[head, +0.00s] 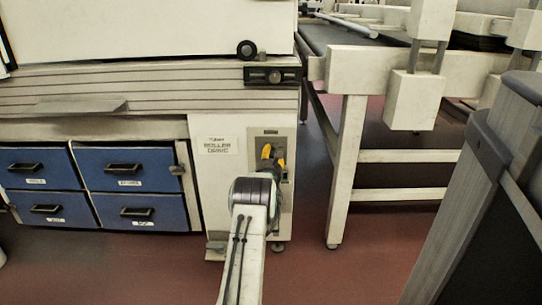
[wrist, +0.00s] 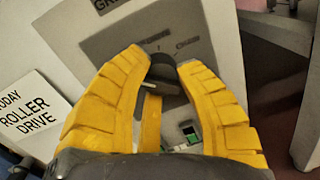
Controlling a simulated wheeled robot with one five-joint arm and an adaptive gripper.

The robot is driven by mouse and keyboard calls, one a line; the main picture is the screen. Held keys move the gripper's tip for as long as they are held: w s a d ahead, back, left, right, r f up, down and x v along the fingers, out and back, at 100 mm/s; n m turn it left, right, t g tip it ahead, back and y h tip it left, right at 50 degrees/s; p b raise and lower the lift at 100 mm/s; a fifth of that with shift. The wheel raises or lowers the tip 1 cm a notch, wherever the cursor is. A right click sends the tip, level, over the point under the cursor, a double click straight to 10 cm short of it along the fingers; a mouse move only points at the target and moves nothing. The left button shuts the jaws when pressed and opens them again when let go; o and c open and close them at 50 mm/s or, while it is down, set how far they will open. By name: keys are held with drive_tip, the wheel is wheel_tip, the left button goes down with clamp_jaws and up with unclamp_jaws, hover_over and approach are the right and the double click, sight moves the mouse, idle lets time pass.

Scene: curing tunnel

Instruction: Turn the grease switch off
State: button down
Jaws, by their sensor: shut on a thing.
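The grease switch (wrist: 167,72) is a dark knob on a grey panel (wrist: 105,45), seen in the wrist view between my fingertips. My gripper (wrist: 163,62) has two yellow ribbed fingers, shut on the knob from both sides. Small marks show on the panel just above the knob, too blurred to read. The fingers hide much of the knob, and I cannot tell its exact angle. In the head view my gripper (head: 273,157) is at the narrow panel (head: 271,135) on the white cabinet, and my arm hides the panel's lower part.
A sign reading "ROLLER DRIVE" (head: 217,146) is left of the panel. Blue drawers (head: 130,168) stand further left. A white conveyor frame (head: 345,165) stands to the right, with red floor between. A small green-marked part (wrist: 190,132) lies below the knob.

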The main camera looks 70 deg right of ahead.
drive_tip(key=shift+w, duration=0.1)
drive_tip(key=c, duration=0.8)
unclamp_jaws()
drive_tip(key=v, duration=1.2)
